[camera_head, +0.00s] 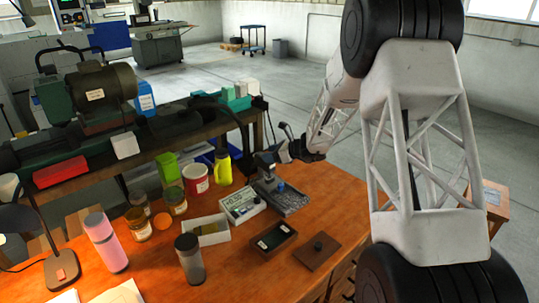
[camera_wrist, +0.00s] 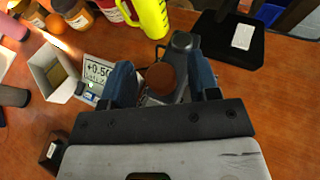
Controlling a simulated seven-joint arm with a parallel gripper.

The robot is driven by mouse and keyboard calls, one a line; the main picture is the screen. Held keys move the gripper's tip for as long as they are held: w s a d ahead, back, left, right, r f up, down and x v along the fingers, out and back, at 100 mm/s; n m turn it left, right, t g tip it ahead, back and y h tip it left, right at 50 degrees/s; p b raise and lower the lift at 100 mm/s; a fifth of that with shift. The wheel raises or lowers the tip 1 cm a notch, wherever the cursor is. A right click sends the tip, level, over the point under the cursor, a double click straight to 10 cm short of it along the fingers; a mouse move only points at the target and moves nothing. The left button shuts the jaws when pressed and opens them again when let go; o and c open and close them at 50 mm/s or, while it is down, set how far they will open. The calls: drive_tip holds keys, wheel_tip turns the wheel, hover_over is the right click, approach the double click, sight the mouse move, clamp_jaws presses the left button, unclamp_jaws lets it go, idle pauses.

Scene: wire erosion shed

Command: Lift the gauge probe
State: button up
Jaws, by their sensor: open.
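My gripper (camera_head: 272,178) is over the bench beside the small instruments, its fingers pointing down. In the wrist view my gripper (camera_wrist: 163,80) is open, with a blue finger on either side of a grey instrument (camera_wrist: 182,43) with a brown round face. This looks like the gauge probe, but I cannot be sure. Neither finger clearly touches it, and my gripper hides its lower part. In the head view my gripper covers most of it. A gauge display box (camera_head: 242,203) is close to its left; its screen (camera_wrist: 100,70) shows in the wrist view.

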drive_tip(key=shift+w+a+f, duration=0.1)
drive_tip(key=shift+a, duration=0.2)
clamp_jaws()
drive_tip(key=shift+r, duration=1.35)
unclamp_jaws()
